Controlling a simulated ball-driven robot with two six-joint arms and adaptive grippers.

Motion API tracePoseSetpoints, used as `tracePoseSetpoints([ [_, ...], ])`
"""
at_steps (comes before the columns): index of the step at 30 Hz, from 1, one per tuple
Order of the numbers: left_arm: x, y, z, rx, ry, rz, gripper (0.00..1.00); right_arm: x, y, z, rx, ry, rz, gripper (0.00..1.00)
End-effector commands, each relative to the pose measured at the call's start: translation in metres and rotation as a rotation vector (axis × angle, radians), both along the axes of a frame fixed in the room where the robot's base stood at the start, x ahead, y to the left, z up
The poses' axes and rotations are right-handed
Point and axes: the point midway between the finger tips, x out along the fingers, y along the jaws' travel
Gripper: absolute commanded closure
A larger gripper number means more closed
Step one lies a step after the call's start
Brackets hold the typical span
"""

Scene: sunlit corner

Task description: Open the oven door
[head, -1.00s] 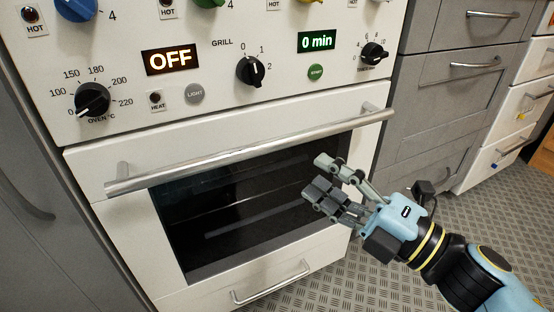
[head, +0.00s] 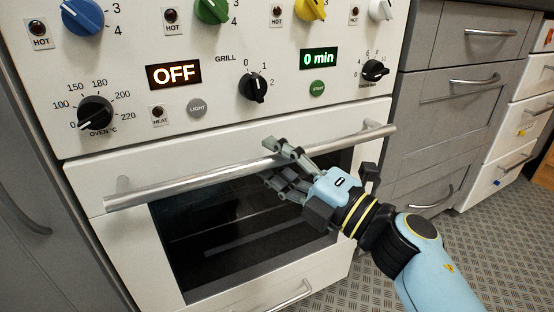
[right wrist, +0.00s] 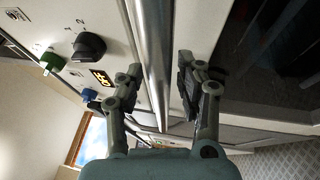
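The white oven door (head: 128,250) with its dark window is closed in the head view. Its long silver handle bar (head: 190,185) runs across the top of the door, rising to the right. My right gripper (head: 271,161) is at the right half of the handle, one finger above the bar and the others below. In the right wrist view, the handle (right wrist: 154,60) passes between the open fingers (right wrist: 158,86), with a visible gap on both sides. My left gripper is in neither view.
Above the door is the control panel with an oven knob (head: 95,113), a grill knob (head: 253,87) and an OFF display (head: 173,74). Grey drawers (head: 455,85) stand to the right. A lower drawer handle (head: 290,298) sits below the door. Patterned floor is free at right.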

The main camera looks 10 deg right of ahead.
Motion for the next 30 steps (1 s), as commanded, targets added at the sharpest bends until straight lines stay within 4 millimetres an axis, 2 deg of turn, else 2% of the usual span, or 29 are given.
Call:
tracePoseSetpoints([
  [1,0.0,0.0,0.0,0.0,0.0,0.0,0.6,0.0,0.0,0.0,0.0,0.0,0.0,0.72],
  [6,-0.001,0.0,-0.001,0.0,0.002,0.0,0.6,0.0,0.0,0.0,0.0,0.0,0.0,0.94],
  [8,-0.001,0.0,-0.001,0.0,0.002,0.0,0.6,0.0,0.0,0.0,0.0,0.0,0.0,1.0],
  [20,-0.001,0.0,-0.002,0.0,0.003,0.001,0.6,-0.001,0.0,-0.001,0.001,0.0,0.0,1.0],
  [24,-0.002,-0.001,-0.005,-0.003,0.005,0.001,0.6,-0.008,-0.002,-0.004,0.007,-0.01,0.001,1.0],
  [30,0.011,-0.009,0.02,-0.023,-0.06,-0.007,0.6,-0.034,-0.011,-0.014,0.026,-0.063,0.002,1.0],
])
